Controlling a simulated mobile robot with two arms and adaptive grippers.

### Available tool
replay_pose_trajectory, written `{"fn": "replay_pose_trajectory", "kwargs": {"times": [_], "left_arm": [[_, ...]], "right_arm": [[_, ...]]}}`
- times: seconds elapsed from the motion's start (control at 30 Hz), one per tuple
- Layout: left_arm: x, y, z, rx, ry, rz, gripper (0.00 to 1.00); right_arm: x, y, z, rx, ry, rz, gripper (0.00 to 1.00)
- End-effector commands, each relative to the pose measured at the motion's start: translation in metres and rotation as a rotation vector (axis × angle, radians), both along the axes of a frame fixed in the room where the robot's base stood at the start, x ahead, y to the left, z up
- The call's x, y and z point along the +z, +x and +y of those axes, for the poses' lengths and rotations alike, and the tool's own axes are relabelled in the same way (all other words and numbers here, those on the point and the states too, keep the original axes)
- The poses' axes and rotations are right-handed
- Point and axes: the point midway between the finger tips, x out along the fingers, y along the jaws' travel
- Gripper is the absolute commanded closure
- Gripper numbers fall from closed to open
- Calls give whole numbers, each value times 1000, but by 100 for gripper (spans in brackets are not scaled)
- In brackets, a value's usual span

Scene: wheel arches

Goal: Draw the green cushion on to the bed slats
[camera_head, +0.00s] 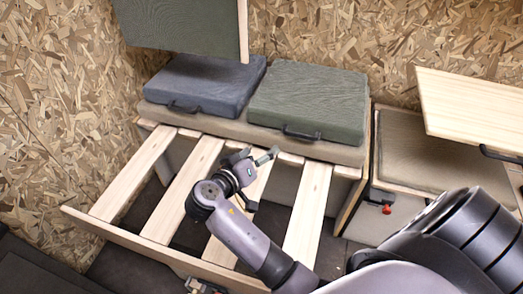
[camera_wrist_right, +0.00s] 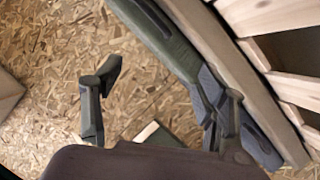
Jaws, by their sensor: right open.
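The green cushion (camera_head: 309,98) lies flat on the beige bench pad (camera_head: 215,125) at the back, its dark handle (camera_head: 301,133) facing the slats. The pale wooden bed slats (camera_head: 307,212) stretch in front of the bench, with dark gaps between them. My right gripper (camera_head: 257,157) is open and empty over the slats, in front and to the left of the green cushion's handle, apart from it. In the right wrist view, the cushion's green side (camera_wrist_right: 180,48) shows beyond the open fingers (camera_wrist_right: 163,103). My left gripper is not in view.
A blue-grey cushion (camera_head: 205,82) lies left of the green one. A green panel (camera_head: 180,24) hangs above it. A wooden tabletop (camera_head: 475,105) juts in at the right, over a beige seat (camera_head: 420,150) with a red knob (camera_head: 387,210). The front rail (camera_head: 130,238) edges the slats.

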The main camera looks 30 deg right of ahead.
Motion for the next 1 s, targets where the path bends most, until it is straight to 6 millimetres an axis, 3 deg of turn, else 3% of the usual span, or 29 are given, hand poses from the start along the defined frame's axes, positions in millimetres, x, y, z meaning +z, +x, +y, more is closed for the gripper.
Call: {"fn": "replay_pose_trajectory", "kwargs": {"times": [0.27, 0.83, 1.0], "left_arm": [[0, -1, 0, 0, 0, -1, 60], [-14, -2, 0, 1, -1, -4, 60], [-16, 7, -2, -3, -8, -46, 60]], "right_arm": [[-5, 6, -13, -1, -3, 0, 34], [-41, 51, -108, -1, -3, 1, 34], [-50, 63, -131, -1, -2, 0, 34]]}}
